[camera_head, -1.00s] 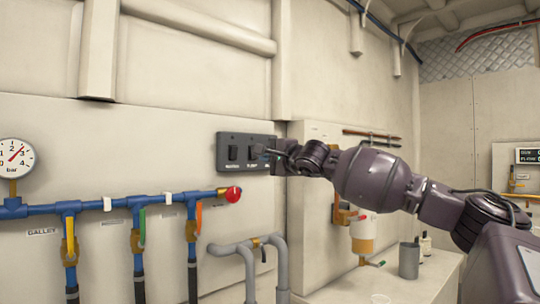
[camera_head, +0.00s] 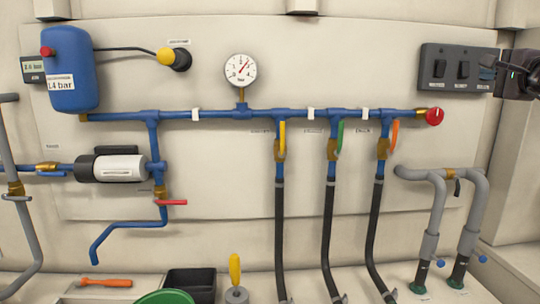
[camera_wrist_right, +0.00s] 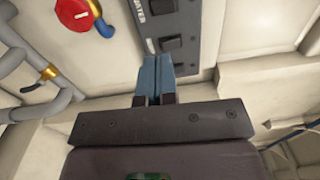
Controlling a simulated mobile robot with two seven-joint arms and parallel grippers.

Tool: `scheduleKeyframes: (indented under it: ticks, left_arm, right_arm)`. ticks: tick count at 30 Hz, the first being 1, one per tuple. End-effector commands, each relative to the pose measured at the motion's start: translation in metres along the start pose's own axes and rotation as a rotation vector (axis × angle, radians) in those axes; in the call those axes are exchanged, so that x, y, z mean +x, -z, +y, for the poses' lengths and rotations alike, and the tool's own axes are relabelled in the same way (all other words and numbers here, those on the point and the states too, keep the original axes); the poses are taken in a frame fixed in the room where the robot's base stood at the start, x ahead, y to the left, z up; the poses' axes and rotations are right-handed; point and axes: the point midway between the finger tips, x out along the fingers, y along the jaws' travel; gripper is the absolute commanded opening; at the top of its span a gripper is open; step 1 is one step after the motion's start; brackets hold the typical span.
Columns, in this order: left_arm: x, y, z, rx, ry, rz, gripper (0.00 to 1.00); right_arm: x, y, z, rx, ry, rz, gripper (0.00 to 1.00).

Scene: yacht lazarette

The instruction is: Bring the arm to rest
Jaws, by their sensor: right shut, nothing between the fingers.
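My right gripper (camera_head: 488,64) is at the right edge of the head view, in front of the right end of the dark switch panel (camera_head: 450,82), partly hiding its rightmost switch. In the right wrist view its blue-grey fingers (camera_wrist_right: 157,78) are shut together with nothing between them. They point toward the panel (camera_wrist_right: 178,15), whose rocker switches show just beyond. I cannot tell whether the fingertips touch it. Most of my right arm is outside the head view. My left gripper is not in view.
A blue pipe (camera_head: 265,114) with gauge (camera_head: 240,69), valves and hoses runs along the wall, ending at a red knob (camera_head: 434,116) below the panel. Grey pipes (camera_head: 437,190) bend lower right. A blue tank (camera_head: 70,70) and pump (camera_head: 112,168) are left. Open air lies before the wall.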

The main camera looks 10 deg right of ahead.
Motion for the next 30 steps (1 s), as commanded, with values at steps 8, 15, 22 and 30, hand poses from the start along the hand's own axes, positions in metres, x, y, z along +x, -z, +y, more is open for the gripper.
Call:
scheduleKeyframes:
  ticks: [8, 15, 22, 30]
  left_arm:
    - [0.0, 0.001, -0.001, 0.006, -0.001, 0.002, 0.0]
    - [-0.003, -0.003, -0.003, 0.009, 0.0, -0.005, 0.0]
    - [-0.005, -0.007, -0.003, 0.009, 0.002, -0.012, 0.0]
    - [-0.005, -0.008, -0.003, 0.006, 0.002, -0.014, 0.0]
  right_arm:
    - [-0.004, -0.036, -0.005, 0.4, 0.008, -0.187, 0.0]
    - [-0.005, -0.079, 0.038, 1.019, -0.086, -0.398, 0.0]
    - [-0.005, -0.098, 0.133, 1.719, -0.227, -0.459, 0.0]
    - [-0.026, -0.108, 0.278, 2.558, -0.32, -0.296, 0.0]
